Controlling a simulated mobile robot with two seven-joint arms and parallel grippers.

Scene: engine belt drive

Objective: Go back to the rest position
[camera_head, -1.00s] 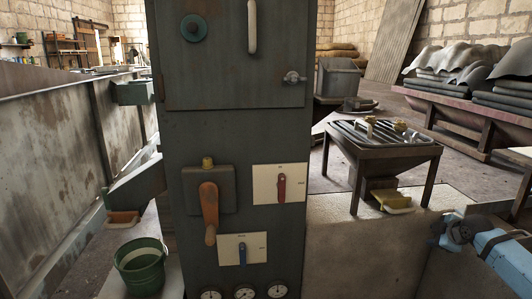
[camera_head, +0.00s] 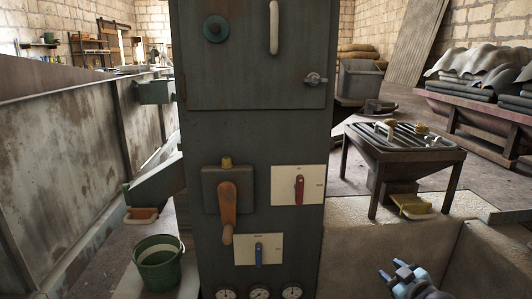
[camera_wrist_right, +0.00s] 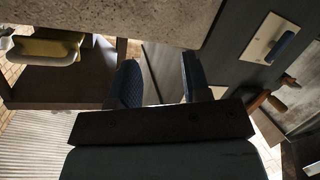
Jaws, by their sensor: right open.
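My right gripper (camera_head: 396,268) is at the lower right of the head view, in front of the low concrete block. Its two fingers stand apart with nothing between them, and they also show in the right wrist view (camera_wrist_right: 160,85). The grey control cabinet (camera_head: 255,130) stands in the middle of the head view, to the left of my right gripper and apart from it. The cabinet carries an orange lever (camera_head: 227,205), a red switch handle (camera_head: 299,189) and a blue switch handle (camera_head: 258,249). My left gripper is not in the head view.
A yellow brush (camera_head: 411,205) lies under the table. A green bucket (camera_head: 158,262) stands left of the cabinet. Gauges (camera_head: 260,292) sit low on the cabinet.

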